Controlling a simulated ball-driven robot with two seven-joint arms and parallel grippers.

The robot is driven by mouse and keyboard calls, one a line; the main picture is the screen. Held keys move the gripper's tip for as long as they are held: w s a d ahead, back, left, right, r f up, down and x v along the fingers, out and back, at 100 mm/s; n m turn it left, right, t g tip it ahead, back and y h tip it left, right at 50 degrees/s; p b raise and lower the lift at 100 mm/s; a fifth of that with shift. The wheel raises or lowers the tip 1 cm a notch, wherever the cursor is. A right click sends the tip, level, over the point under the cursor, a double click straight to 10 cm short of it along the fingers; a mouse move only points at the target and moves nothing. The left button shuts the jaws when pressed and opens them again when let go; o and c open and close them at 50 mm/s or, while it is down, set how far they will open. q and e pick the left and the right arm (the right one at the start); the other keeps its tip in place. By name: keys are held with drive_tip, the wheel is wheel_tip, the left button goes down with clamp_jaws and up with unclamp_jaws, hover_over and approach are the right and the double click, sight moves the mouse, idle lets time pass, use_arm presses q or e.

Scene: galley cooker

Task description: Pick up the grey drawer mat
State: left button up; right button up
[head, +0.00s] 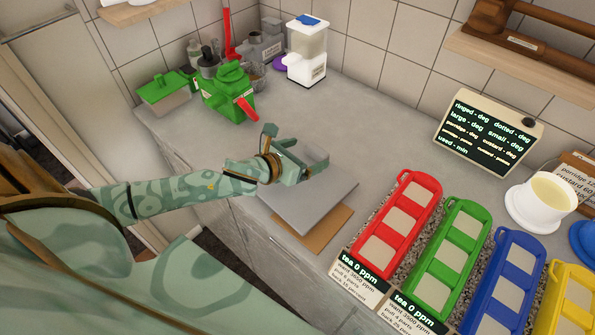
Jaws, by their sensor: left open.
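The grey drawer mat (318,200) is a flat grey square near the front edge of the worktop, left of the coloured trays. A brown board or sheet (321,236) shows from under its near side. My left gripper (300,148) is open at the mat's far left part, its fingers spread. The gripper hides part of the mat, and I cannot tell whether it touches it. A paler grey patch shows between and beyond the fingers; I cannot tell what it is. My right gripper is out of view.
Red (402,222), green (450,256), blue (508,283) and yellow (570,300) trays stand to the right, with label cards in front. A green machine (228,92) and a white dispenser (306,55) stand at the back. The worktop (350,115) beyond the mat is clear.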

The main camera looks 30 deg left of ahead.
sight(314, 150)
use_arm(q)
drive_tip(key=x, duration=0.2)
drive_tip(key=shift+w+f, duration=0.15)
drive_tip(key=shift+w, duration=0.15)
drive_tip(key=b+x, duration=0.1)
drive_tip(key=x, duration=0.3)
drive_tip(key=shift+w+d+f, duration=0.15)
drive_tip(key=shift+w+d, duration=0.05)
drive_tip(key=shift+w, duration=0.15)
drive_tip(key=shift+s, duration=0.15)
drive_tip(key=shift+c, duration=0.6)
drive_tip(key=c, duration=1)
